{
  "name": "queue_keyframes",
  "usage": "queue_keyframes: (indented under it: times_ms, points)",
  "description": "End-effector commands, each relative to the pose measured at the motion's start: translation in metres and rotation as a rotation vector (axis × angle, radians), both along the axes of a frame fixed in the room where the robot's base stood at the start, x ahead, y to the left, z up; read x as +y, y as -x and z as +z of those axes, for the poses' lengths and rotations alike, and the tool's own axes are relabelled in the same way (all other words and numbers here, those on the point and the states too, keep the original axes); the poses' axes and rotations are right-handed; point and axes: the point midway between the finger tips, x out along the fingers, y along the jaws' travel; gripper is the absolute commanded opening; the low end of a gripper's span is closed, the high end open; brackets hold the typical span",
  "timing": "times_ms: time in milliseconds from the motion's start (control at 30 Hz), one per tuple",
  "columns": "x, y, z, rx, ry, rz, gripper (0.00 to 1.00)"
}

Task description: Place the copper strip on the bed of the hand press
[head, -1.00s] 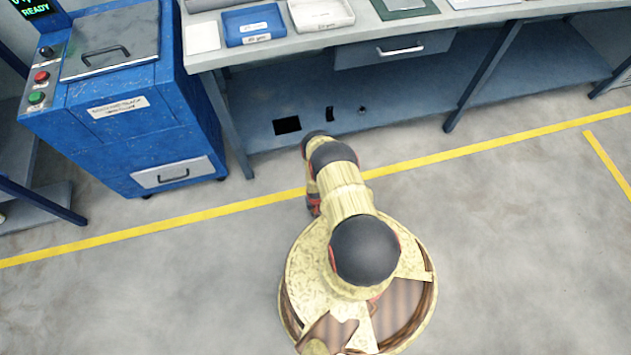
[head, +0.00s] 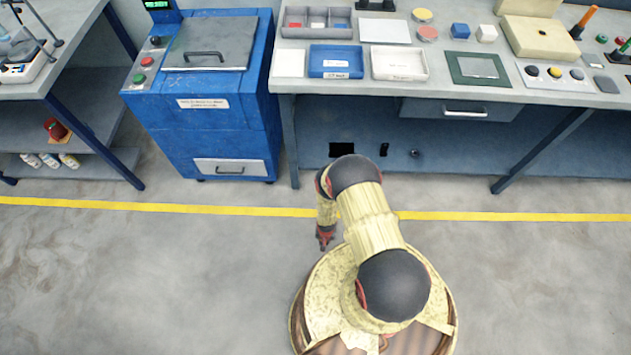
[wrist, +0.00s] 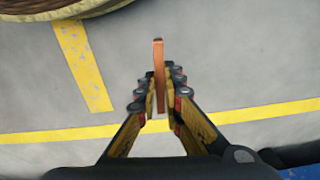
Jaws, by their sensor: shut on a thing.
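The copper strip (wrist: 158,62) shows in the wrist view as a thin orange-brown bar, seen nearly edge-on and pointing away from the camera. My gripper (wrist: 160,85) is shut on it, with one finger on each side. The strip is held above the grey floor, and its far end sticks out past the fingertips. In the head view my gripper (head: 325,236) is small and dark red beside my arm, low in front of the bench; the strip cannot be made out there. I cannot identify the hand press with certainty in either view.
A blue machine (head: 215,115) stands left of the long workbench (head: 440,88), which carries trays, a cream block (head: 538,38) and a button panel (head: 555,78). Another table (head: 60,75) is at far left. Floor around the yellow line (head: 150,207) is clear.

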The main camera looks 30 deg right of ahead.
Motion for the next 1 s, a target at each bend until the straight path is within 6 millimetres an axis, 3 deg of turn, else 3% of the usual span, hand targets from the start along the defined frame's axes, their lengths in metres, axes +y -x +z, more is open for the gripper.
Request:
queue_keyframes:
  times_ms: [267, 433, 667, 1000]
  points:
    - [0.002, -0.003, 0.003, -0.001, 0.0, 0.002, 0.0]
    - [-0.001, -0.029, 0.025, -0.005, 0.001, 0.025, 0.0]
    - [-0.003, -0.092, 0.091, -0.007, 0.002, 0.098, 0.0]
    - [0.004, -0.168, 0.208, -0.007, 0.001, 0.212, 0.0]
